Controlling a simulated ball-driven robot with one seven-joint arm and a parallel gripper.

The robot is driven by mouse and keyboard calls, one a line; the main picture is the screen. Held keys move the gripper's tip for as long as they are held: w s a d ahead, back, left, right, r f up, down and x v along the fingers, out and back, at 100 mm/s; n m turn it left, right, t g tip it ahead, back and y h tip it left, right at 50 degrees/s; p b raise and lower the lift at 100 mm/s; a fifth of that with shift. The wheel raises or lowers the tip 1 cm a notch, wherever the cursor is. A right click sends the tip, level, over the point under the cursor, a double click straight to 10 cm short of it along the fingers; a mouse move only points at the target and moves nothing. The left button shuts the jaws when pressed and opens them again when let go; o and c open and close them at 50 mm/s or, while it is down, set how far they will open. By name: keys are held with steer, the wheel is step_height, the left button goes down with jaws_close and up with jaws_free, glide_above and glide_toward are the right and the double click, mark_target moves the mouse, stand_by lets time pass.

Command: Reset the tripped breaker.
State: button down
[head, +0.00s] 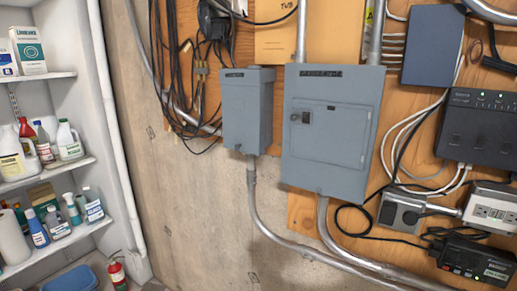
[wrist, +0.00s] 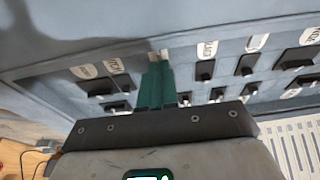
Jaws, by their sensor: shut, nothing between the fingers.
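In the wrist view my gripper (wrist: 159,58) has its two green fingers together and empty. The fingertips are at the face of a grey breaker panel (wrist: 185,35), between labelled black switches; whether they touch it I cannot tell. A wide black switch (wrist: 101,88) is left of the fingers, and a smaller black switch (wrist: 206,70) is to the right, with several more beyond. Pale oval labels (wrist: 207,49) sit above them. Part of the panel is hidden behind the fingers. Which switch is tripped I cannot tell. My gripper does not show in the head view.
The head view shows a large grey electrical box (head: 330,160) and a smaller one (head: 246,105), both closed, on a wooden board. Conduits (head: 330,235) run below them. Powered devices (head: 483,130) and cables are at right. Shelves (head: 75,165) with bottles stand at left.

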steer(key=shift+s+d, duration=0.45)
steer(key=shift+d, duration=0.35)
stand_by(0.4)
steer(key=shift+a, duration=0.1)
steer(key=shift+w+a, duration=0.2)
steer(key=shift+w, duration=0.05)
steer(key=shift+s+a, duration=0.1)
steer(key=shift+s, duration=0.05)
steer(key=s+a+p, duration=0.2)
steer(key=s+a, duration=0.1)
steer(key=s, duration=0.2)
steer(key=shift+s+a, duration=0.25)
steer(key=shift+s, duration=0.15)
stand_by(0.5)
